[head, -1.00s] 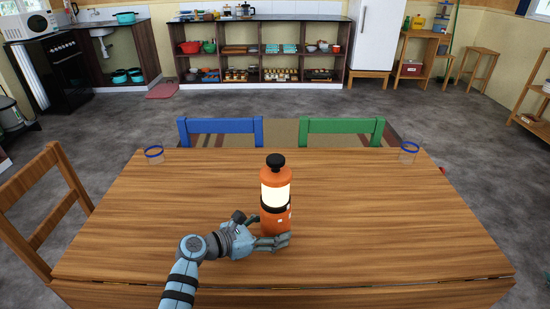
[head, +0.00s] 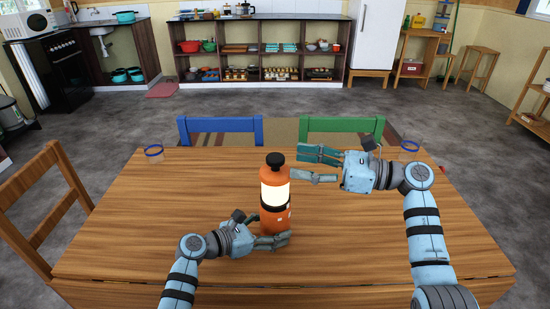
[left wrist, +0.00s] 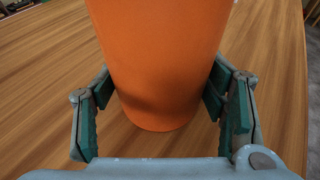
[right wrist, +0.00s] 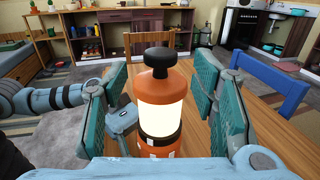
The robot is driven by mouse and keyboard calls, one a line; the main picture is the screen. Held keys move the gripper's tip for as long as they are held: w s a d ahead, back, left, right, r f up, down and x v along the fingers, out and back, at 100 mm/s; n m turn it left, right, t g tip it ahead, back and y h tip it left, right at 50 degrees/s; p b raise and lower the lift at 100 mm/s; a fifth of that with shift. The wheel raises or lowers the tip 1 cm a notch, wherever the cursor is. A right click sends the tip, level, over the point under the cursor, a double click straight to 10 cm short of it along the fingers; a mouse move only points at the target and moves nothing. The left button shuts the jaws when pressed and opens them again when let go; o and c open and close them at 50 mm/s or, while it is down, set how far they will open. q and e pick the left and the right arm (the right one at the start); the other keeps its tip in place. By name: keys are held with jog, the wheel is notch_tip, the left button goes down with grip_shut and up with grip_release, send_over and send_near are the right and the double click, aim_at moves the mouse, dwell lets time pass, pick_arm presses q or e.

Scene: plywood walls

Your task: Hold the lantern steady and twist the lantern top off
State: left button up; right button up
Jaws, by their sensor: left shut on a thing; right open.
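An orange lantern (head: 275,212) stands upright on the wooden table, with a pale glowing band, a dark ring and a black knob on its orange top (head: 276,170). My left gripper (head: 272,240) is shut around the lantern's lower body; the left wrist view shows the orange base (left wrist: 160,70) between its pads. My right gripper (head: 304,165) is open beside the lantern's upper part, to its right. In the right wrist view the lantern top (right wrist: 160,82) lies between the spread fingers, beyond them, and no contact shows.
The wooden table (head: 150,225) is mostly clear around the lantern. A blue chair (head: 220,126) and a green chair (head: 342,126) stand at the far edge.

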aim_at(275, 157)
jog(key=x, duration=0.6)
jog(key=shift+w+a, duration=0.1)
jog(key=shift+a, duration=0.3)
jog(key=c, duration=1.2)
jog(key=shift+o, duration=0.2)
